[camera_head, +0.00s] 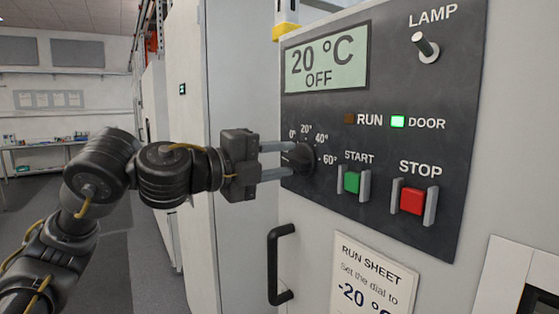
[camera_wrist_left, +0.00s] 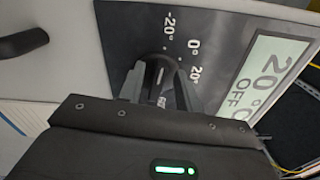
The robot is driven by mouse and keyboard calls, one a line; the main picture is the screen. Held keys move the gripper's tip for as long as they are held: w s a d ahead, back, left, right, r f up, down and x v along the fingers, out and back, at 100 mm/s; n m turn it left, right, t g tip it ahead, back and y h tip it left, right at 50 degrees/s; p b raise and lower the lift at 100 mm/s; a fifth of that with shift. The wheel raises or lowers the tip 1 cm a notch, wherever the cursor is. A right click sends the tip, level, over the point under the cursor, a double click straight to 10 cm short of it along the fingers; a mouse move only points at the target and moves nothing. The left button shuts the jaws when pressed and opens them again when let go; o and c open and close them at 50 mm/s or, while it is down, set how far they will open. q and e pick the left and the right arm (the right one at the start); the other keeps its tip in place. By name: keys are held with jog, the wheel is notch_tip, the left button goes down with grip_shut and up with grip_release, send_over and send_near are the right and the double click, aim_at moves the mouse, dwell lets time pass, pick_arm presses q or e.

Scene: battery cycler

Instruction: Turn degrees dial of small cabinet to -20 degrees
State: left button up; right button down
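The dark round degrees dial (camera_head: 300,158) sits on the black panel of the small cabinet, below the display (camera_head: 326,65), which reads 20 °C OFF. The scale around it shows 0°, 20°, 40° and 60°. In the left wrist view the dial (camera_wrist_left: 157,72) shows with -20°, 0° and 20° marks. My left gripper (camera_head: 288,159) points at the dial, its two grey fingers apart, one above and one below it. In the left wrist view the fingers (camera_wrist_left: 160,95) stand on either side of the dial; I cannot tell whether they touch it. My right gripper is not in view.
A green START button (camera_head: 352,182), a red STOP button (camera_head: 412,201) and a LAMP switch (camera_head: 426,47) are on the panel. A black door handle (camera_head: 280,264) and a run sheet (camera_head: 372,280) reading -20 ° are below. The DOOR light (camera_head: 397,121) is lit green.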

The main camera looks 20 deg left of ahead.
pick_arm(q)
jog(key=shift+s+a+f+b, duration=0.1)
jog(key=shift+s+a+b, duration=0.2)
jog(key=shift+s+b, duration=0.1)
jog(key=b+v, duration=0.4)
jog(key=v, duration=0.6)
jog(key=shift+w, duration=0.1)
